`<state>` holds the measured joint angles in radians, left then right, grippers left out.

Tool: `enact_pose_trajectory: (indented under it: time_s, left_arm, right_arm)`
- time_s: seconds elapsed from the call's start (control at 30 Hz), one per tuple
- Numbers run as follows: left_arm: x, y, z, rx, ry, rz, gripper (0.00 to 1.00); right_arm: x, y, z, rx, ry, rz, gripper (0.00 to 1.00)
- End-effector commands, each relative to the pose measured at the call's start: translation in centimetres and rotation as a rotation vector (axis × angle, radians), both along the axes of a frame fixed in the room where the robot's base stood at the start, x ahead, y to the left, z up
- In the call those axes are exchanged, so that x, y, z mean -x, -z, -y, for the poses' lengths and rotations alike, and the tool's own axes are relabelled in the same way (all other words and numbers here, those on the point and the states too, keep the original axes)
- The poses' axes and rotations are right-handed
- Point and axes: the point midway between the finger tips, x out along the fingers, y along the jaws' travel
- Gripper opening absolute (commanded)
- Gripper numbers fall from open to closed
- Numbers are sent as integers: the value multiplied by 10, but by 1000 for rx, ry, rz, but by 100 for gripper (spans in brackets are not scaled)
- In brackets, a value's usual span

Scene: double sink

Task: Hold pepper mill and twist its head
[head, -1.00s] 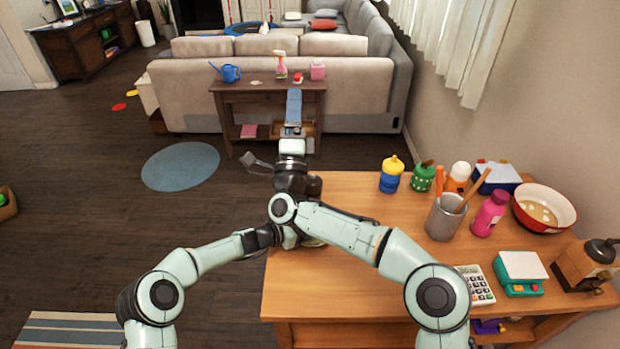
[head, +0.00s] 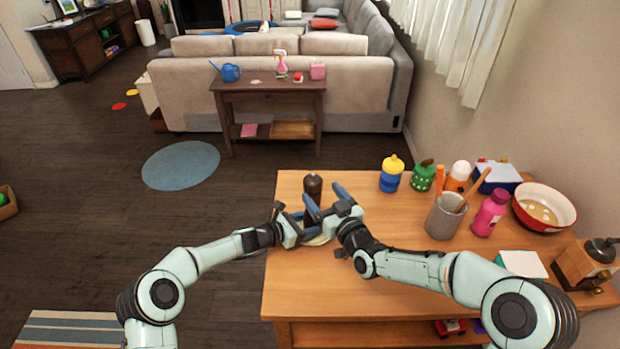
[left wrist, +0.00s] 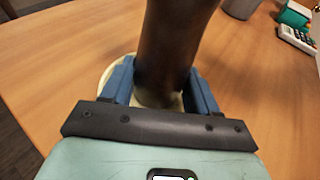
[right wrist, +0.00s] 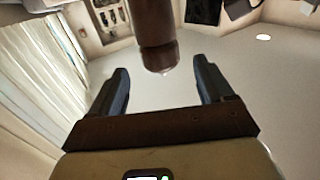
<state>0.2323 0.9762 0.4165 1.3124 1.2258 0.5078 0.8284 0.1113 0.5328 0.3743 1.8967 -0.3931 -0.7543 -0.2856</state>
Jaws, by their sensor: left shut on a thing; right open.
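The dark brown pepper mill (head: 313,186) stands upright on the wooden table's left part. My left gripper (head: 308,228) is shut on its lower body; in the left wrist view the mill (left wrist: 176,45) rises between the two blue fingers. My right gripper (head: 327,203) is open beside the mill, to its right and near its upper part. In the right wrist view the mill's end (right wrist: 158,50) shows between and beyond the parted fingers, apart from both. The mill's middle is partly hidden by my grippers in the head view.
A pale round dish (left wrist: 108,82) lies under the mill. On the table (head: 300,290), a blue-yellow bottle (head: 391,174), green jar (head: 423,177), utensil cup (head: 445,217), pink bottle (head: 489,213), red bowl (head: 544,207) and grinder (head: 585,266) stand right. The front middle is clear.

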Motion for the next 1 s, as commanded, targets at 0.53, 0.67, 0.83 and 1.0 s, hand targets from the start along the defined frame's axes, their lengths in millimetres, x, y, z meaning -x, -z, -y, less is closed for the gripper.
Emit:
enact_pose_trajectory:
  time_s: [0.53, 0.67, 0.83, 1.0]
  left_arm:
    - [1, 3, -1, -4, -1, -3, 25]
    - [1, 3, -1, -4, -1, -3, 25]
    - [1, 3, -1, -4, -1, -3, 25]
    - [1, 3, -1, -3, -1, -4, 25]
  right_arm:
    - [-66, 0, -36, -3, -1, 1, 80]
    - [-68, 0, -37, -2, -1, 0, 80]
    - [-68, 0, -37, -2, -1, 0, 80]
    - [-67, 0, -37, -2, -1, 0, 28]
